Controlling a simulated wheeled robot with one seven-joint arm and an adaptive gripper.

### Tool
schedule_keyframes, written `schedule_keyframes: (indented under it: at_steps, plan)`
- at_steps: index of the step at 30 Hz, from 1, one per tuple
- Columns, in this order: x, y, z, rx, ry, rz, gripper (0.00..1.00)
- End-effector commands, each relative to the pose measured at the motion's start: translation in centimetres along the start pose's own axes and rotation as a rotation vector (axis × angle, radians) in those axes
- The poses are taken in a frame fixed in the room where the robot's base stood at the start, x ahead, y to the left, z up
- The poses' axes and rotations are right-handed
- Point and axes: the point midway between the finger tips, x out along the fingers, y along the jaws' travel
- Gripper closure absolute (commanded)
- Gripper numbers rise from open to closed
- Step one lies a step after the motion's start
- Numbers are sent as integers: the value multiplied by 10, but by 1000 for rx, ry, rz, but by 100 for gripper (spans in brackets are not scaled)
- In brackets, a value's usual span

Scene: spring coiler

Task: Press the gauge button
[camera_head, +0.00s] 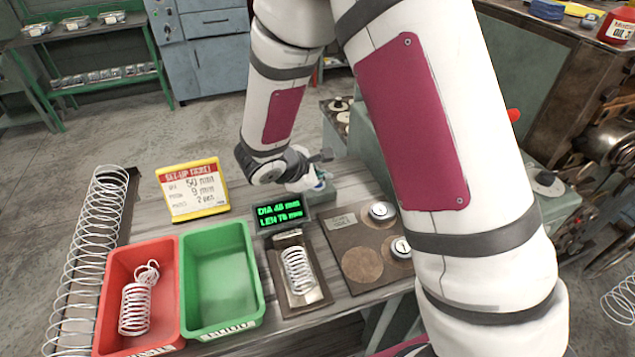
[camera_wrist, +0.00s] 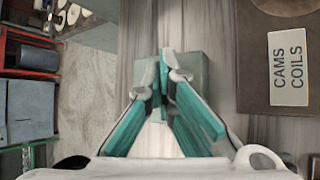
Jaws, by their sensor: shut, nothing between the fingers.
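The gauge display (camera_head: 280,212) is lit with green text reading a DIA and a LEN value in mm. A white coil spring (camera_head: 298,270) lies in the dark gauge tray (camera_head: 317,303) in front of it. My gripper (camera_head: 318,178) is to the right of and behind the display, partly hidden by my arm. In the wrist view its teal fingers (camera_wrist: 164,58) meet at the tips, with nothing between them. They are over a grey-green block (camera_wrist: 195,72), which also shows below the gripper in the head view (camera_head: 322,198). I cannot make out a button; contact cannot be told.
A red bin (camera_head: 170,250) holding springs and an empty green bin (camera_head: 215,275) stand left. A yellow-framed set-up ticket (camera_head: 193,188) stands behind them. A brown board (camera_head: 345,245) labelled CAMS COILS (camera_wrist: 289,68) lies right, with round metal pieces. A long spring (camera_head: 90,250) is far left.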

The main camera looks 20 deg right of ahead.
Motion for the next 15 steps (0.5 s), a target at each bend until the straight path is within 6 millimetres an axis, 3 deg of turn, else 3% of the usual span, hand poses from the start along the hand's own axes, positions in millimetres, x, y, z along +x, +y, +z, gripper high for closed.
schedule_keyframes:
  at_steps: [15]
  plan:
    - [-11, 7, 8, -1, 1, 0, 100]
